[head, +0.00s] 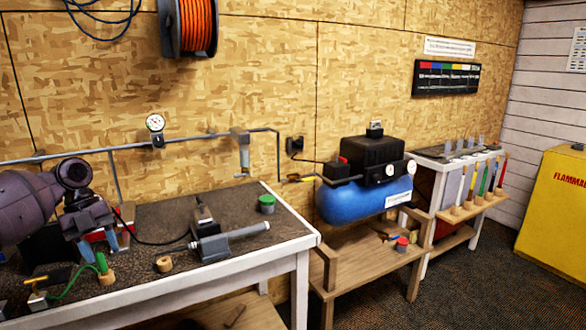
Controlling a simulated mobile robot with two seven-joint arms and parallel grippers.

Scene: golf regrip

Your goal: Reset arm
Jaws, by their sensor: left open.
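My left arm comes in from the left edge, over the left end of the dark-topped workbench (150,215). My left gripper (99,246) points down with its two blue-grey fingers apart. It looks empty. Below and just in front of it, a small green-handled piece (102,263) stands in a wooden block, with a green cord running left from it. I cannot tell how far the fingertips are above the bench. My right gripper is not in view.
On the bench are a wooden ring (164,264), a grey clamp-like tool (230,241) and a green-lidded can (267,204). A pipe with a gauge (155,123) runs along the wall. A blue compressor (366,199) and yellow cabinet (557,225) stand right. The bench's middle front is clear.

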